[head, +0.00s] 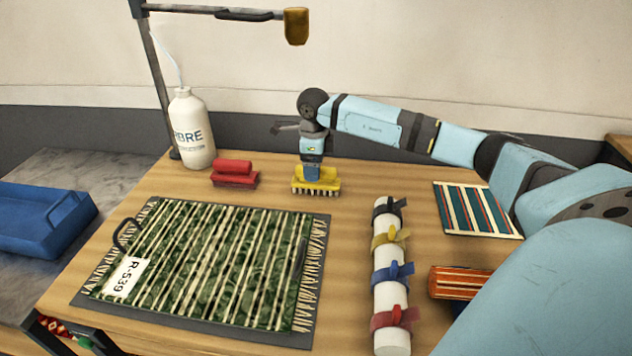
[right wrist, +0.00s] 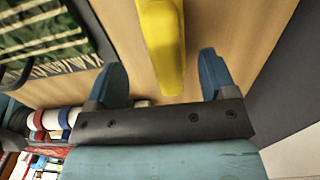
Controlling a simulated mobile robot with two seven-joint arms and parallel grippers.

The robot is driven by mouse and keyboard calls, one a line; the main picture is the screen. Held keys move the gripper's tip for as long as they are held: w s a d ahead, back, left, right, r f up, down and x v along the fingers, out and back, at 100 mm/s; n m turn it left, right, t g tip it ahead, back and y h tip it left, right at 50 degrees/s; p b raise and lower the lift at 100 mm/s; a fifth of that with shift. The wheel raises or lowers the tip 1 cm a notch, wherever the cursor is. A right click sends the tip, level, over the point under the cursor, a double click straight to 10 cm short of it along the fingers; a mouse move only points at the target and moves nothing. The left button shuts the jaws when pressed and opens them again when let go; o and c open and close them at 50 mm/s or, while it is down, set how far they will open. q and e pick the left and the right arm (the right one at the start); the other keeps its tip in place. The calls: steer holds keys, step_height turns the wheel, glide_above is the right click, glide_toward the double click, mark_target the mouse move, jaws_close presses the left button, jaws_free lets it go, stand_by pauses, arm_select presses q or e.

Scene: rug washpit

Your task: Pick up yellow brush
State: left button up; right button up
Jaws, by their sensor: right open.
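The yellow brush (head: 327,181) stands bristles down on the wooden table near its back edge, in the middle of the head view. It also shows as a yellow bar in the right wrist view (right wrist: 163,45). My right gripper (head: 312,172) is at the brush from above and hides part of it. In the right wrist view the blue fingers of the gripper (right wrist: 165,82) are apart, with the end of the brush between and just beyond them. I see a gap on each side, so the fingers do not grip it. My left gripper is not in view.
A red brush (head: 234,174) and a white bottle (head: 193,130) stand left of the yellow brush. A green striped rug (head: 210,262) lies in front on a dark board. A white roll with coloured straps (head: 390,290) lies to the right. Bare table separates them.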

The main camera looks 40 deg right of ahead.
steer(key=f, duration=0.3)
steer(key=d+f, duration=0.1)
steer(key=f, duration=0.1)
steer(key=shift+a, duration=0.1)
steer(key=shift+r, duration=0.1)
steer(key=shift+c, duration=0.4)
steer(key=c, duration=1)
steer(key=shift+r, duration=0.1)
step_height(320, 180, up, 10)
steer(key=shift+f, duration=0.1)
